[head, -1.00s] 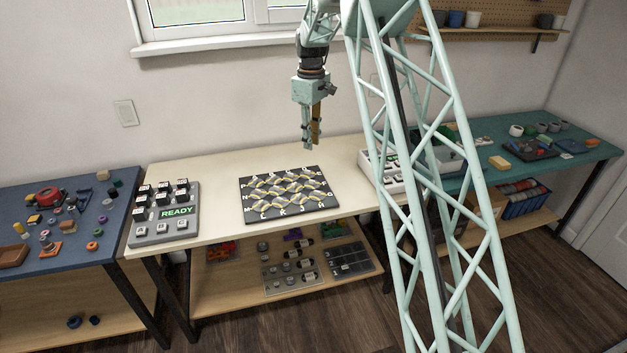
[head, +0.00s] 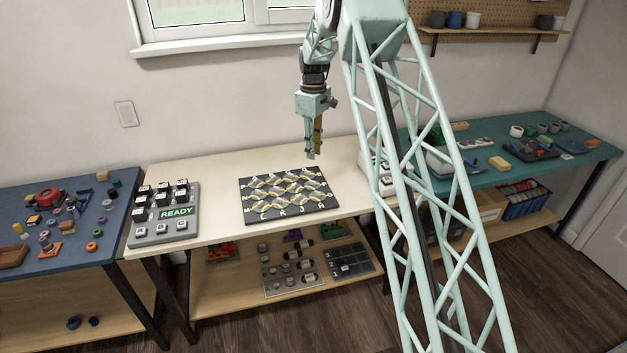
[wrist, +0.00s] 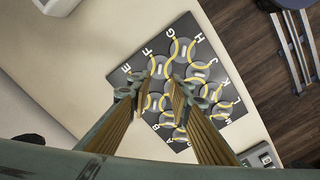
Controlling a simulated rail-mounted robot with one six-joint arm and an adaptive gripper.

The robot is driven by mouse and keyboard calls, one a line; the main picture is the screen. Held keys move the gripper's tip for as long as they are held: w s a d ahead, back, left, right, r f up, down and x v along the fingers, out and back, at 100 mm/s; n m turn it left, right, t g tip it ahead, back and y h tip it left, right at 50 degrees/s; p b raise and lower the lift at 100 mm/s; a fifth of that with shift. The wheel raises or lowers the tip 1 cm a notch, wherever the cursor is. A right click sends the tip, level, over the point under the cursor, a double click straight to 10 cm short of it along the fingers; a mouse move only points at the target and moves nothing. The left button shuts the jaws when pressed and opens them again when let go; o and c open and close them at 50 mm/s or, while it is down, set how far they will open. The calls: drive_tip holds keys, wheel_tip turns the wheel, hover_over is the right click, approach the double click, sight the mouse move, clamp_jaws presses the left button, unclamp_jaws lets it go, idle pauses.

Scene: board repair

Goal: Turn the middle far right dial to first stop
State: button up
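The dark board (head: 300,213) with several round grey dials and yellow curved lines lies on the cream table. Its edges carry white letters. It also shows in the wrist view (wrist: 222,101), where the dials (wrist: 197,71) bear short pale marks. My gripper (head: 311,156) points down above the table, near the board's far right corner in the head view. In the wrist view my gripper (wrist: 152,84) has its two fingers apart with nothing between them, and they hide part of the board. I cannot tell which dial the task names.
A grey button panel with a green READY display (head: 177,212) stands left of the board. A white box (head: 375,180) is at the table's right, partly behind my column. A shelf below holds parts trays (head: 290,275). Bare tabletop surrounds the board.

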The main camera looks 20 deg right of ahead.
sight(312, 183)
drive_tip(key=shift+f+b, duration=1.4)
drive_tip(key=shift+f, duration=5.35)
clamp_jaws()
